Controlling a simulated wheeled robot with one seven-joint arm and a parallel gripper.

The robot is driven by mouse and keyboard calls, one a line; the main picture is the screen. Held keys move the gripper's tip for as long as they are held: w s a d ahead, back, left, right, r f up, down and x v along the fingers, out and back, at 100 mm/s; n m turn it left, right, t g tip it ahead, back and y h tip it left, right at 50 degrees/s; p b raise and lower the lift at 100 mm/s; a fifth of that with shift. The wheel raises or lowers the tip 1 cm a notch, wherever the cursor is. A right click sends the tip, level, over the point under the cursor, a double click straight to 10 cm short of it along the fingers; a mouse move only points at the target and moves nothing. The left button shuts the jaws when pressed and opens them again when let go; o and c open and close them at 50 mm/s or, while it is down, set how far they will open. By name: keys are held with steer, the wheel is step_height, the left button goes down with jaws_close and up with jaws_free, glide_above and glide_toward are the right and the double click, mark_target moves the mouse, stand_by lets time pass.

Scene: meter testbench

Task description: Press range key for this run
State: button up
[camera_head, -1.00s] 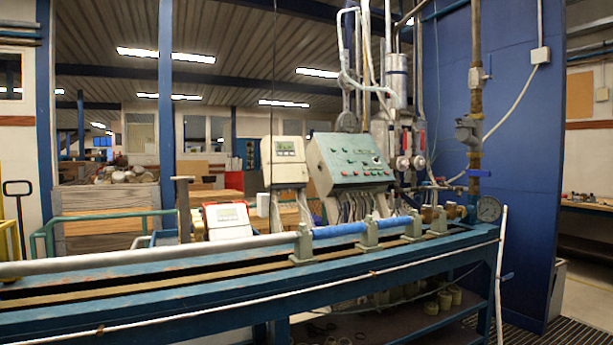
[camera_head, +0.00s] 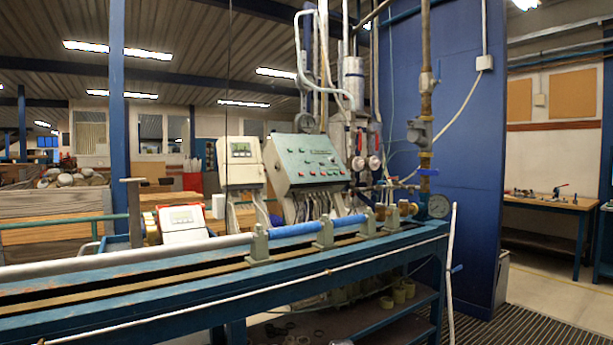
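A pale green sloped control panel (camera_head: 308,160) with several small coloured buttons stands behind the bench, right of centre. Its buttons are too small to read. To its left is a white meter box (camera_head: 240,160) with a small display. A red and white meter unit with a display (camera_head: 182,219) sits lower left. No range key label can be read on any of them. My gripper is not in view.
A long blue testbench (camera_head: 330,256) with a pipe on top runs across the front. A blue wall (camera_head: 450,130) stands behind. Open floor with a dark grating (camera_head: 510,305) lies right. A wooden table (camera_head: 550,203) is far right.

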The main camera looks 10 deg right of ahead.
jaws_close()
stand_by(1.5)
